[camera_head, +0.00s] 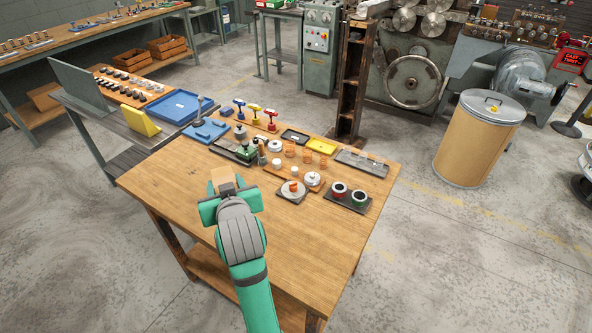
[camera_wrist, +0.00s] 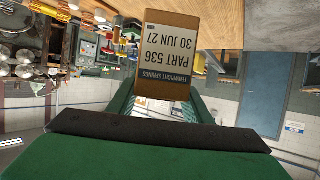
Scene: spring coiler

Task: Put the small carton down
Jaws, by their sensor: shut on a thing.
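In the head view the carton (camera_head: 223,185) shows as a tan block at the tip of my gripper (camera_head: 222,196). My gripper is shut on it, its green fingers (camera_wrist: 120,100) on either side. Carton and gripper are over the left front part of the wooden table (camera_head: 165,185). I cannot tell whether the carton touches the tabletop.
A blue tray (camera_head: 180,107) is on the bench behind. The table's left and front areas are bare.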

